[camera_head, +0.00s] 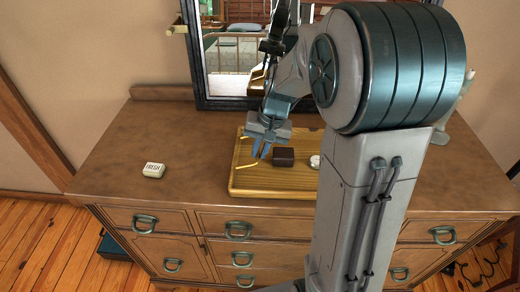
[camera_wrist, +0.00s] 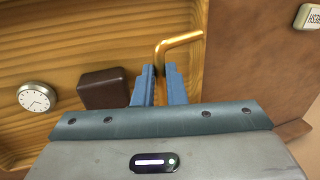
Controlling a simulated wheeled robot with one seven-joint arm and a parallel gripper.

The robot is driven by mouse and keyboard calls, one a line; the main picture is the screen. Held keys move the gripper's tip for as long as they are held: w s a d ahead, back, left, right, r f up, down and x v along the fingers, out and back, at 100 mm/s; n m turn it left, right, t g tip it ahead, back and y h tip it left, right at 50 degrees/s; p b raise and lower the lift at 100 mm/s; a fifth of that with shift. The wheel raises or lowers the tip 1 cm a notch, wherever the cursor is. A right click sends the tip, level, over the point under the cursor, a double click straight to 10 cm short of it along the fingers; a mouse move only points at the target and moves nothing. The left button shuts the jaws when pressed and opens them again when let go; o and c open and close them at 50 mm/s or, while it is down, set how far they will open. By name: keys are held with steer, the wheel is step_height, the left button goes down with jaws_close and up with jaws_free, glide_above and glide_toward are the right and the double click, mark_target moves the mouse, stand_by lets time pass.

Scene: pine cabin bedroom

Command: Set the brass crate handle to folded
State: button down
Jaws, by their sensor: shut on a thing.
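The brass crate handle (camera_wrist: 180,40) is a bent rod at the crate's edge in the wrist view. One leg of it runs down between the blue fingertips of my gripper (camera_wrist: 160,84). My gripper is shut on this rod, and the fingers hide the lower part of the handle. In the head view my gripper (camera_head: 262,152) is over the left side of the shallow wooden crate (camera_head: 270,193). The handle (camera_head: 244,167) shows there only as thin yellow pieces at the crate's left end. The crate also fills the left of the wrist view (camera_wrist: 110,35).
Inside the crate, a dark brown block (camera_head: 284,156) lies close to my fingers, with a small round white clock (camera_wrist: 37,97) beyond it. A white labelled box (camera_head: 154,170) sits on the dresser top (camera_head: 190,165) to the left. A mirror (camera_head: 202,70) stands behind.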

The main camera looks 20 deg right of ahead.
steer(key=shift+s+d+f+t+y+b, duration=0.1)
steer(key=shift+d+f+t+y+b, duration=0.15)
steer(key=shift+f+y+b, duration=0.75)
steer(key=shift+s+d+f+t+y+b, duration=0.1)
steer(key=shift+d+f+t+y+b, duration=0.15)
steer(key=shift+b, duration=1.45)
steer(key=shift+d+f+y+b, duration=0.15)
steer(key=shift+y+b, duration=0.5)
steer(key=shift+b, duration=0.6)
steer(key=c, duration=1.5)
jaws_free()
